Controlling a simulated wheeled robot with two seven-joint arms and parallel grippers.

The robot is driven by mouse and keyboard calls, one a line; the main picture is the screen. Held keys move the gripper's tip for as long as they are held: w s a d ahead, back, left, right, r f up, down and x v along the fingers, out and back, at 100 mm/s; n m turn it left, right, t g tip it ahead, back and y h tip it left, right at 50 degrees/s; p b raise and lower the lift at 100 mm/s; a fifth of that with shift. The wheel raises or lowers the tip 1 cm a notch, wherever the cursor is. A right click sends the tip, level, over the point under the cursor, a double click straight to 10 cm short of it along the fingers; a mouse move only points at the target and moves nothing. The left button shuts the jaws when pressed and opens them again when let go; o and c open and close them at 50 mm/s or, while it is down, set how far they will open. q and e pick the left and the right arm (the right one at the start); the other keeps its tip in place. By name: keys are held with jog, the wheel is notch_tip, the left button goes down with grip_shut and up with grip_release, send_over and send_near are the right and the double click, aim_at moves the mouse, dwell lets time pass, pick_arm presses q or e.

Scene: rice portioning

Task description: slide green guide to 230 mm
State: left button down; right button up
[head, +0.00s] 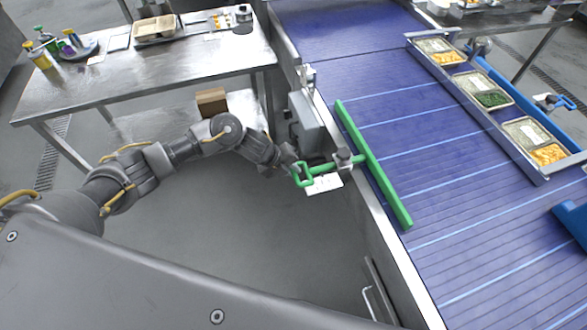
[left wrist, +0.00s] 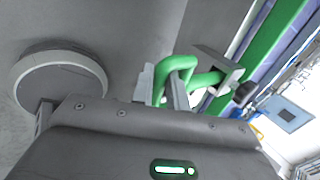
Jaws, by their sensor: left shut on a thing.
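The green guide (head: 372,165) is a long bar lying over the left part of the blue conveyor belt (head: 440,150), set along its edge. A green rod joins it through a dark clamp (head: 343,157) at the belt's side frame and ends in a green loop handle (head: 303,174). My left gripper (head: 297,170) is shut on this handle. The left wrist view shows the handle (left wrist: 181,66) between the fingers, with the green guide (left wrist: 268,45) beyond. A white label (head: 324,184) hangs under the rod; its marks are too small to read. My right gripper is not in view.
A steel rail with several food pans (head: 482,92) runs along the belt's far side. A grey box (head: 306,122) is on the belt frame near my left gripper. A steel table (head: 190,62) with trays stands at the upper left. Open floor lies below my arm.

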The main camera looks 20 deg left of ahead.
pick_arm(q)
jog(key=shift+s+a+f+p, duration=0.1)
jog(key=shift+s+a, duration=0.2)
jog(key=shift+a, duration=0.25)
jog(key=shift+s+a+r+p, duration=0.1)
jog(key=shift+s+a, duration=0.25)
jog(key=shift+a, duration=0.15)
jog(key=shift+s+a+f+p, duration=0.1)
jog(key=shift+s+a, duration=0.2)
jog(key=shift+a, duration=0.25)
jog(key=c, duration=1)
grip_release()
jog(key=shift+w, duration=0.1)
jog(key=shift+r, duration=0.2)
jog(key=p+v, duration=0.5)
jog(key=v, duration=0.1)
jog(key=shift+s+r+p, duration=0.2)
jog(key=shift+r+p, duration=0.1)
jog(key=shift+r, duration=0.05)
jog(key=shift+a, duration=0.1)
